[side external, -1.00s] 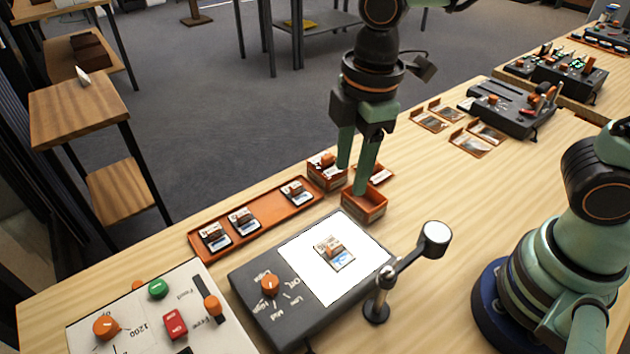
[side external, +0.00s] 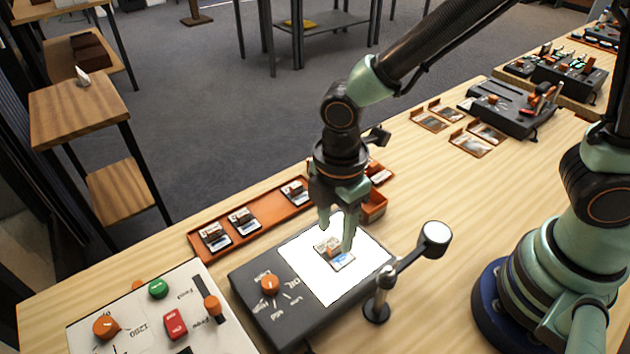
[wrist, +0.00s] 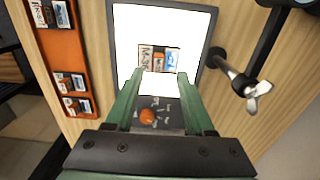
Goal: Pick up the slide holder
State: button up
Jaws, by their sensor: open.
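A slide holder (side external: 338,257) with a small orange-brown grip lies on the lit white panel of the light box (side external: 254,293). In the wrist view the slide holder (wrist: 158,60) lies ahead of my fingertips, with a picture and lettering on it. My gripper (side external: 335,236) is open above the panel, its green fingers pointing down close over the holder. In the wrist view my gripper (wrist: 158,85) shows a gap between the fingers with nothing held. One finger partly covers the holder in the side view.
An orange tray (side external: 267,214) with several similar slide holders stands behind the light box. A magnifier on a jointed stand (side external: 435,236) rises at its right. A control panel (side external: 215,335) with knobs lies at the left. Orange boxes (side external: 374,207) stand behind my gripper.

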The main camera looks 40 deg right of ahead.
aim_at(333, 246)
jog(key=shift+w+f, duration=0.15)
jog(key=shift+f, duration=1.65)
jog(key=shift+c, duration=0.3)
grip_shut()
jog(key=shift+r, duration=0.2)
